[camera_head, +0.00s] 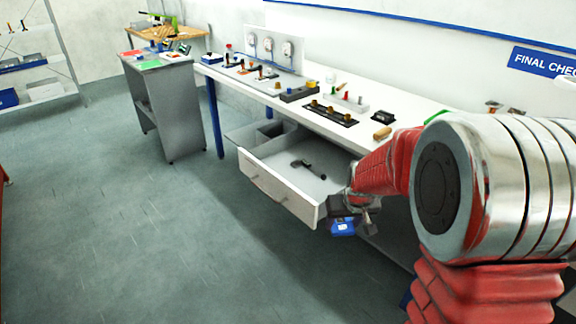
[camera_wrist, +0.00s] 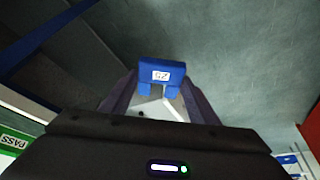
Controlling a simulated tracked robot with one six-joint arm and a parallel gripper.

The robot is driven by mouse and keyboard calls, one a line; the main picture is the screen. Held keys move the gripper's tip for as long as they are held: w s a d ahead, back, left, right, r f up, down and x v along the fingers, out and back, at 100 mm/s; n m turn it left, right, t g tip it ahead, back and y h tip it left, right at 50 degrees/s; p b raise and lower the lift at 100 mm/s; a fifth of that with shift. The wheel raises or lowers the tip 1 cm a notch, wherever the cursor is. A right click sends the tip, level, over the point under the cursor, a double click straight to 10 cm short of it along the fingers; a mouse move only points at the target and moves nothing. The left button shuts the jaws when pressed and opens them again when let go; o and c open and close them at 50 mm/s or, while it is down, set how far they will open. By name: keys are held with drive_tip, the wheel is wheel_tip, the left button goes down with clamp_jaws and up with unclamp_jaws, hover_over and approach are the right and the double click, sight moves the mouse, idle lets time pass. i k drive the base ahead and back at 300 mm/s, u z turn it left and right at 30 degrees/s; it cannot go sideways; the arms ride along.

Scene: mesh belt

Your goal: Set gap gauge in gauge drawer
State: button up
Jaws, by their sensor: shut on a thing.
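The gauge drawer (camera_head: 275,193) is pulled open under the white bench, with a pale front and a pale floor. A dark hand tool (camera_head: 308,169) lies inside it. My gripper (camera_head: 350,214) is near the drawer's right front corner in the head view. It is shut on a blue block with a small white label, which I take as the gap gauge (camera_head: 342,228). In the wrist view the gauge (camera_wrist: 162,70) sits between the fingertips, with two short prongs pointing back. Its label is too small to read surely. Part of the drawer's right side is hidden by my arm.
The white bench (camera_head: 365,105) above holds fixtures, dark trays and small parts. An open grey bin (camera_head: 262,133) is left of the drawer. A grey stand (camera_head: 168,108) is further left. The floor (camera_head: 130,220) in front of the drawer is clear.

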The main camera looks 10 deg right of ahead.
sight(286, 178)
drive_tip(key=u, duration=0.2)
drive_tip(key=i, duration=0.65)
drive_tip(key=u, duration=0.55)
drive_tip(key=i, duration=0.65)
drive_tip(key=u, duration=0.3)
drive_tip(key=i, duration=1.9)
drive_tip(key=z, duration=0.3)
